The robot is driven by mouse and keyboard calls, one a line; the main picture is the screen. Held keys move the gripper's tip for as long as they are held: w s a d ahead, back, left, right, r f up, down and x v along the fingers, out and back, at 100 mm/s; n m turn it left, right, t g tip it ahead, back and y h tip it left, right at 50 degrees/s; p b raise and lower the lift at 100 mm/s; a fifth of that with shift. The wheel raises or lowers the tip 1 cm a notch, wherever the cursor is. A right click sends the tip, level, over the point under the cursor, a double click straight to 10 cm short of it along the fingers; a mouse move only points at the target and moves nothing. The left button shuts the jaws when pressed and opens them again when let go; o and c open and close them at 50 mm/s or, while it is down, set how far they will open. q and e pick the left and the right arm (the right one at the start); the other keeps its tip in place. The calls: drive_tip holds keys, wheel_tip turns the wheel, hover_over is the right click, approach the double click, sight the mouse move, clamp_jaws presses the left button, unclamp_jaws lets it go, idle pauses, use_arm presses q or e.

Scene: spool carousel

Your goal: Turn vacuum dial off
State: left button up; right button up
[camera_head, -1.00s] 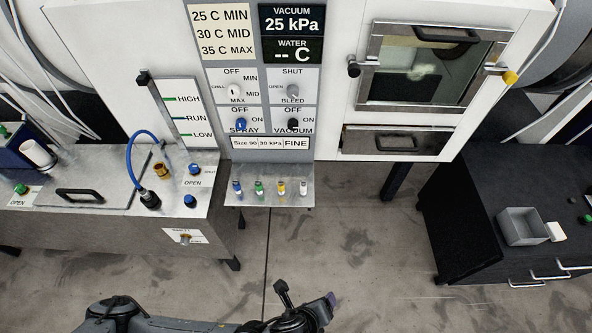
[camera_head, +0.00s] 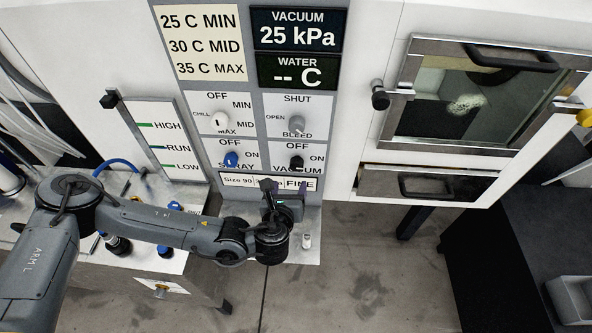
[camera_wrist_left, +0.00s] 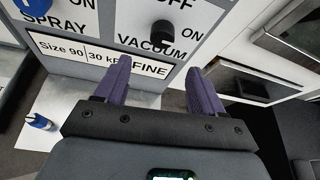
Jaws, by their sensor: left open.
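The vacuum dial (camera_head: 296,162) is a black knob on the front panel, with OFF printed above it and ON to its right. It also shows in the left wrist view (camera_wrist_left: 161,33), beyond the fingertips. I cannot tell exactly which way it points. My left gripper (camera_head: 283,187) is just below the dial in the head view. In the left wrist view its purple fingers (camera_wrist_left: 159,67) are spread with nothing between them, apart from the knob. The vacuum display (camera_head: 297,30) reads 25 kPa. My right gripper is not in view.
The blue spray dial (camera_head: 231,159) is left of the vacuum dial. The chill knob (camera_head: 220,121) and bleed knob (camera_head: 297,122) are above. A shelf (camera_head: 312,220) juts out below the panel. A windowed door (camera_head: 455,97) and a drawer (camera_head: 425,185) are right.

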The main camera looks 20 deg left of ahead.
sight(296, 167)
use_arm(q)
drive_tip(key=p+x, duration=0.1)
drive_tip(key=x, duration=0.6)
drive_tip(key=p+x, duration=0.1)
drive_tip(key=x, duration=0.3)
drive_tip(key=shift+d+r+p, duration=0.1)
drive_tip(key=shift+r+p, duration=0.2)
drive_tip(key=shift+r, duration=0.05)
